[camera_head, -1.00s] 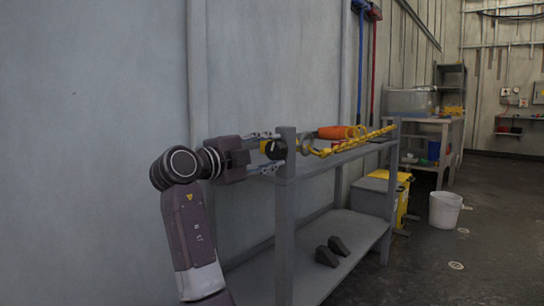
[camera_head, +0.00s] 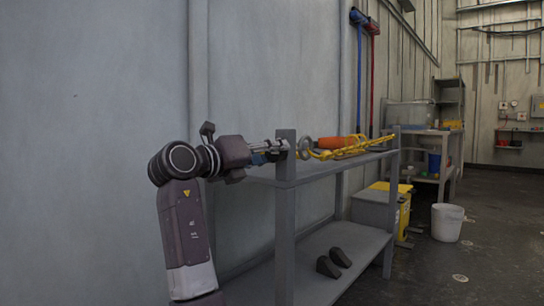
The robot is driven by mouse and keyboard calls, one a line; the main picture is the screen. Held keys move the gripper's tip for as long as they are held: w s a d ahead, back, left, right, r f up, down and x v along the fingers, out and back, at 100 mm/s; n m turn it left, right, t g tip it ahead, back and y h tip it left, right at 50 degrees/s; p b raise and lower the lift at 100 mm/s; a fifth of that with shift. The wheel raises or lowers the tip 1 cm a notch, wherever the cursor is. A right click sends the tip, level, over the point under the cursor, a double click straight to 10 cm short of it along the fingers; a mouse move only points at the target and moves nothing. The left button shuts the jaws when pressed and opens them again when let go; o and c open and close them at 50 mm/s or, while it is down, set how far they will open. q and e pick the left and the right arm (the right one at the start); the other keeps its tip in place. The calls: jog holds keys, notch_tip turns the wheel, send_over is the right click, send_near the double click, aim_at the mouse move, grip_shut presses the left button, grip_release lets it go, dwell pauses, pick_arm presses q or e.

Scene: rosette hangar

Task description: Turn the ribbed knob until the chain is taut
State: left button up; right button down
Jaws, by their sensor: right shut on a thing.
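My right gripper (camera_head: 279,147) reaches in from the left at the near end post (camera_head: 286,210) of a grey rack. It is shut on the ribbed knob at that post; its fingers largely hide the knob. The yellow chain (camera_head: 372,148) runs along the rack's top toward the far post. Its near part looks bunched beside a grey ring (camera_head: 304,145); I cannot tell how tight it is. My left gripper is not in view.
An orange object (camera_head: 335,142) lies on the rack top behind the chain. Two dark wedges (camera_head: 328,266) sit on the lower shelf (camera_head: 352,246). A yellow-and-grey bin (camera_head: 375,208) and a white bucket (camera_head: 446,222) stand beyond. The wall is close on the left.

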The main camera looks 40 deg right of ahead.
jog(key=c, duration=1.4)
grip_release()
jog(key=shift+a, duration=0.1)
jog(key=shift+c, duration=0.2)
